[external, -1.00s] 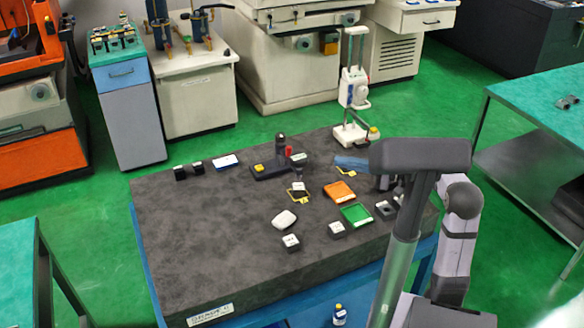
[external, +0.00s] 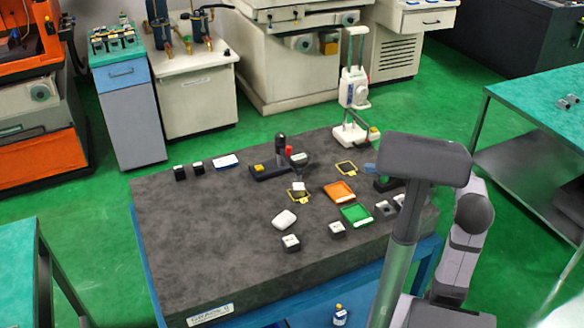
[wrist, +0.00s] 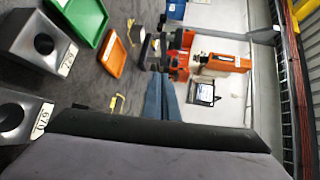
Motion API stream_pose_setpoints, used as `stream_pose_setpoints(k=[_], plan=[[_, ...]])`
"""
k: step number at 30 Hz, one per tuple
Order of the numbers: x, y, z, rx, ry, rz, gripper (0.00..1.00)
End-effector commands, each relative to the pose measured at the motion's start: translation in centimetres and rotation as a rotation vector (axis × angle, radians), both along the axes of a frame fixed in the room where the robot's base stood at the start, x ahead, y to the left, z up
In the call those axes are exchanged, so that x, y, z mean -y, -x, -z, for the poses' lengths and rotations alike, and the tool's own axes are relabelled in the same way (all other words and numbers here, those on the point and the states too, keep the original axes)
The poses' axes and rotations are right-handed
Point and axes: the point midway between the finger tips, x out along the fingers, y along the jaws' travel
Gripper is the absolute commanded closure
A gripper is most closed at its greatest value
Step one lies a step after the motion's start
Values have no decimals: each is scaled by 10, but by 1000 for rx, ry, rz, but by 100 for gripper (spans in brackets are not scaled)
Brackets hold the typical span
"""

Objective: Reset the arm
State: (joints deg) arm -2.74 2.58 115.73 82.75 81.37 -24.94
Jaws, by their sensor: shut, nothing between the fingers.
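My gripper (external: 370,168) shows in the external view as a small blue tip at the right of the dark stone table, mostly hidden behind my own arm. In the wrist view my gripper's blue-grey fingers (wrist: 160,97) lie side by side, shut and empty. They point out level towards the far side of the room, clear of the things on the table. My arm is folded back above the table's right end.
On the dark stone table (external: 200,270) are an orange tray (external: 340,192), a green tray (external: 356,215), a white rounded thing (external: 284,220), yellow-marked spots and several dark blocks. A white stand (external: 350,135) rises at the back right. The table's front left is clear.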

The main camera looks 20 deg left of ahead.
Motion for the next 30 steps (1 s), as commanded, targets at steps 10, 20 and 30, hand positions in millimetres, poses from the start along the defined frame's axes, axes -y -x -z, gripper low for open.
stream_pose_setpoints(k=[10, 20, 30], plan=[[180, -57, 50, -113, 584, 540, 100], [268, -9, 165, -124, 1067, 566, 100], [261, 101, 285, -17, 1357, 34, 100]])
